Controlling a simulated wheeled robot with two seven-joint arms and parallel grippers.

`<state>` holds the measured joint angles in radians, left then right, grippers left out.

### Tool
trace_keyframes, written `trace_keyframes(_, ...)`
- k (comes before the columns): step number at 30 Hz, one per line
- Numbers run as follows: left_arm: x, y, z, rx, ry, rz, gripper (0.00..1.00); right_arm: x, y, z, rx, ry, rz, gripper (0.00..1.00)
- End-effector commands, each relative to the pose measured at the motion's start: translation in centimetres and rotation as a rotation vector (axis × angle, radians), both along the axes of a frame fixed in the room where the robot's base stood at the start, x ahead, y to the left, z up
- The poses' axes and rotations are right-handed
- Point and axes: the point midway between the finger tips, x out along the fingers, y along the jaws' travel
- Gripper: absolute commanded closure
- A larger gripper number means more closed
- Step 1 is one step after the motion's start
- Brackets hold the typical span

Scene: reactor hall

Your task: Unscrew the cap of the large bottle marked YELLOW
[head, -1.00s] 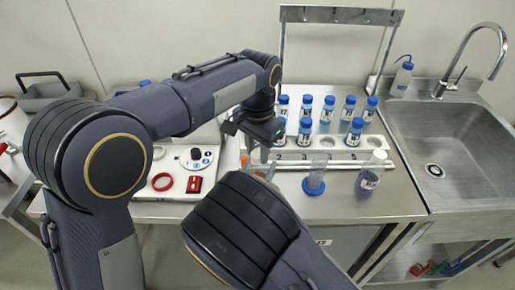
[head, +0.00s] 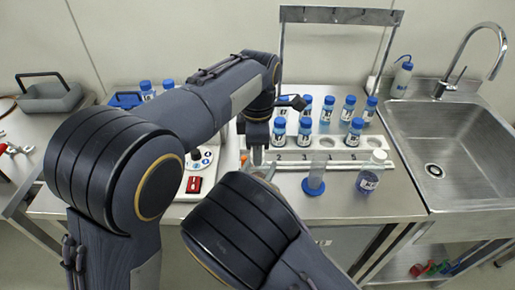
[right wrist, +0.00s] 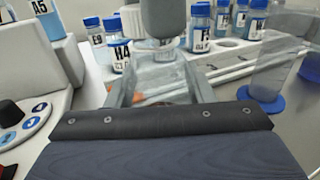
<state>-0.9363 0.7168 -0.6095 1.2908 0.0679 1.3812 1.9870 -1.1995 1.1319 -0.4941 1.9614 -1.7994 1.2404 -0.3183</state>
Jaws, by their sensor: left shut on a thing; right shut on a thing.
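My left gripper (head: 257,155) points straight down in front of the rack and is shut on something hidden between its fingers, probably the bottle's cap. It also shows as a grey shape at the top of the right wrist view (right wrist: 170,18). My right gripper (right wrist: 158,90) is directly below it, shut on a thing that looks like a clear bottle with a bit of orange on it. In the head view my forearm hides most of this. I can read no YELLOW label in either view.
A white rack (head: 345,155) with several blue-capped bottles stands behind. A clear cylinder on a blue base (head: 315,175) and a white-capped bottle (head: 369,175) stand to the right. A white device with a red switch (head: 194,184) is at left; the sink (head: 450,145) is far right.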

Motion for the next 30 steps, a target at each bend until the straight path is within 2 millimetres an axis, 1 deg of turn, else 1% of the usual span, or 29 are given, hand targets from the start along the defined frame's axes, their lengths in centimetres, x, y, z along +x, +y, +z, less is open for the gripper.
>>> trace_keyframes(18, 0.0, 0.0, 0.1, -0.001, 0.0, -0.002, 0.97, 0.0, 0.0, 0.0, 0.0, 0.0, 0.0, 1.0)
trace_keyframes(30, 0.0, 0.0, 1.4, -0.001, -0.001, -0.003, 0.97, 0.0, 0.0, 0.0, 0.0, 0.0, 0.001, 1.0)
